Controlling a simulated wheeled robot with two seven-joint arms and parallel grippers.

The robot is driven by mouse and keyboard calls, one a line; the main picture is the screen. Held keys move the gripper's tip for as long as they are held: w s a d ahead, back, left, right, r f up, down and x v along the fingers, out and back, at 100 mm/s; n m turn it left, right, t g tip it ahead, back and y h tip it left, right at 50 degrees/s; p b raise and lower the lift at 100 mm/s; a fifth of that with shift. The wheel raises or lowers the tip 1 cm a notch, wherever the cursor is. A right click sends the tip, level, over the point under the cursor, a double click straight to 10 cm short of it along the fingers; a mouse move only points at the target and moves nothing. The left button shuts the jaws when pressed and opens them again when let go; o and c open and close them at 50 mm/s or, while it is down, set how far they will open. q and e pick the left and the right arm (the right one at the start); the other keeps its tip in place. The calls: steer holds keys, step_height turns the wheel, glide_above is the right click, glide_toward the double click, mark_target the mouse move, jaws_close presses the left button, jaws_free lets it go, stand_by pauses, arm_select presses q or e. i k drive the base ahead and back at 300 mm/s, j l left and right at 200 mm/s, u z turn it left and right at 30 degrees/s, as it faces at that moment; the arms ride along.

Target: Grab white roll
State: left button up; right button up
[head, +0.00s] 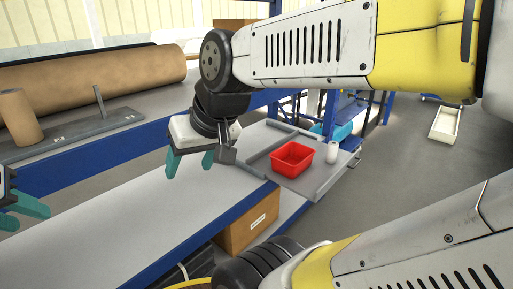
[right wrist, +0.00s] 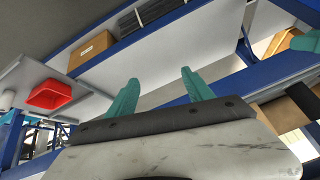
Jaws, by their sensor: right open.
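The white roll (head: 332,152) stands upright on the grey tray (head: 318,186) at the far end of the bench in the head view, just right of a red bin (head: 292,159). My right gripper (head: 189,172) is open and empty above the white bench top, well to the left of the roll and apart from it. Its two teal fingers are spread in the right wrist view (right wrist: 158,80). My left gripper (head: 24,212) is at the left edge, partly cut off, with its fingers apart and nothing seen between them.
A large brown roll (head: 95,75) and a smaller upright brown roll (head: 18,117) are on the back bench. A cardboard box (head: 247,220) sits below the front bench top. The bench top (head: 140,215) is clear. A cream bin (head: 444,123) stands on the floor at right.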

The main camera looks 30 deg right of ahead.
mark_target(331, 158)
steer(key=z, duration=1.9)
steer(key=i+u, duration=0.1)
steer(key=u, duration=0.4)
steer(key=i+l+u, duration=0.6)
steer(key=l, duration=0.25)
steer(key=i+l, duration=0.15)
steer(key=l, duration=0.2)
steer(key=i+l, duration=0.2)
steer(key=l, duration=0.15)
steer(key=i+l+u, duration=0.1)
steer(key=l, duration=0.3)
steer(key=i+l, duration=0.25)
steer(key=i+l+u, duration=0.1)
steer(key=l, duration=0.35)
steer(key=i+l, duration=0.2)
steer(key=l, duration=0.2)
